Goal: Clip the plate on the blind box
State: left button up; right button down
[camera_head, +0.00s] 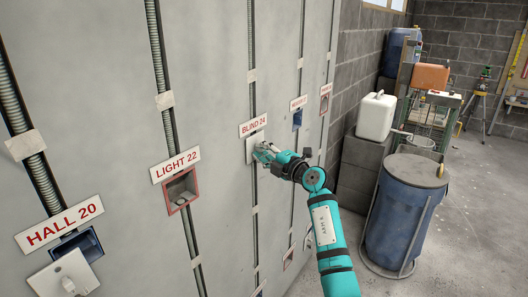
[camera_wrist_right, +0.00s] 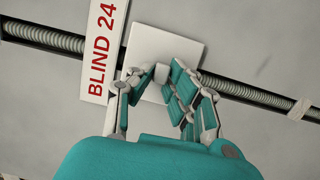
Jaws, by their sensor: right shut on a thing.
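The white square plate (camera_head: 250,149) is at the wall just under the BLIND 24 label (camera_head: 253,126). It covers the place of the blind box, which I cannot see. In the right wrist view the plate (camera_wrist_right: 190,47) lies across the conduit line, beside the label (camera_wrist_right: 103,50). My right gripper (camera_head: 263,151) is shut on the small knob on the plate's front; its fingers (camera_wrist_right: 161,77) show around the knob in the wrist view. I cannot tell whether the plate touches the wall or stands slightly off it. My left gripper is not in view.
An open red-rimmed box (camera_head: 180,189) sits under LIGHT 22. Under HALL 20, another white plate with a knob (camera_head: 62,277) shows in front of a blue box (camera_head: 88,240). A blue barrel (camera_head: 404,210) and a white canister (camera_head: 377,117) on grey blocks stand to the right.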

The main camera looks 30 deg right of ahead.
jog(key=shift+r, duration=0.25)
jog(key=c, duration=1.7)
grip_release()
jog(key=o, duration=0.5)
jog(key=shift+w+a+f, duration=0.15)
jog(key=shift+w, duration=0.05)
jog(key=shift+o, duration=1.4)
jog(key=shift+f, duration=0.1)
jog(key=shift+s, duration=0.15)
jog(key=s+d+p, duration=0.2)
jog(key=s+p, duration=0.1)
jog(key=s, duration=0.3)
jog(key=shift+s+d+p, duration=0.15)
jog(key=shift+d+p, duration=0.2)
jog(key=shift+d, duration=0.05)
